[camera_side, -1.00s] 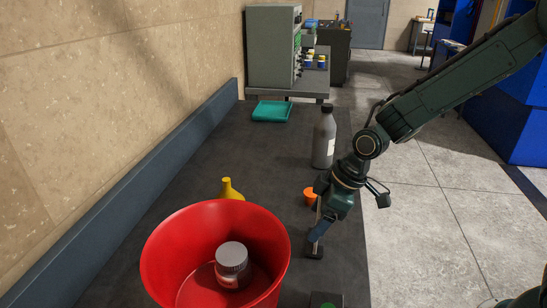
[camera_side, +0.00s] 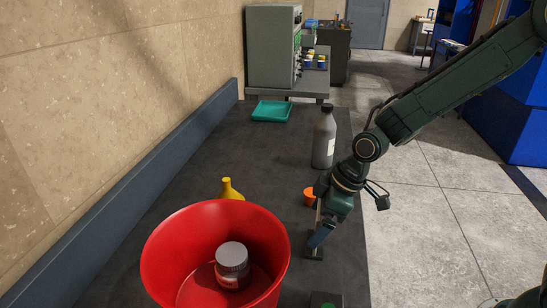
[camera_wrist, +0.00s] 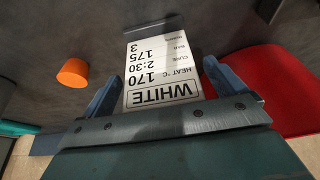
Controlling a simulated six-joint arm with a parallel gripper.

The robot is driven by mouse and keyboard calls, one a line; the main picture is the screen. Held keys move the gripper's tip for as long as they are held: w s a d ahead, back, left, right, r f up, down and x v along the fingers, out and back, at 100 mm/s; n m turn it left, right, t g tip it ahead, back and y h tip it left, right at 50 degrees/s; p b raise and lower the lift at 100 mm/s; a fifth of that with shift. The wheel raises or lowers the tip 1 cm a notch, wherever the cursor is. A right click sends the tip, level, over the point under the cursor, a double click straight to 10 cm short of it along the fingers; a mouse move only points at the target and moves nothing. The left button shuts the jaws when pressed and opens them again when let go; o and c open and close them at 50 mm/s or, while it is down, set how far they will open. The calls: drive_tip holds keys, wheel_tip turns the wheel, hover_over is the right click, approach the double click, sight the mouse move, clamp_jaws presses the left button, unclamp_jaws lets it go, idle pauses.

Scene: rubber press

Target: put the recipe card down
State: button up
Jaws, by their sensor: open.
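The recipe card (camera_wrist: 160,75) is white with black print headed "WHITE" and shows upside down in the wrist view. Its lower part in that view lies between the two blue fingers of my gripper (camera_wrist: 163,90). The fingers are open, one on each side of the card. A dark, bar-like piece (camera_wrist: 148,27) shows at the card's far edge. In the side view my gripper (camera_side: 320,236) is low over the front right of the dark bench. The card shows only as a thin strip there, partly hidden by the fingers.
A red bin (camera_side: 190,215) with a grey-lidded jar (camera_side: 232,262) inside stands left of my gripper. An orange cup (camera_side: 309,196), yellow funnel-like piece (camera_side: 229,189) and grey bottle (camera_side: 324,140) stand behind. A dark block (camera_side: 325,300) is in front. The bench middle is clear.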

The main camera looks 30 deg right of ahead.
drive_tip(key=v, duration=1.2)
drive_tip(key=shift+r, duration=0.15)
idle(0.6)
drive_tip(key=s+d+r+m+t+h, duration=0.1)
drive_tip(key=s+d+r+m, duration=0.2)
drive_tip(key=s, duration=0.6)
drive_tip(key=s+d+r+m+t+h, duration=0.1)
drive_tip(key=s+d+m, duration=0.4)
drive_tip(key=s, duration=0.5)
wheel_tip(320, 180, up, 2)
drive_tip(key=shift+d+r+m+h, duration=0.15)
drive_tip(key=shift+d+m+h, duration=0.2)
drive_tip(key=shift+m+h, duration=0.2)
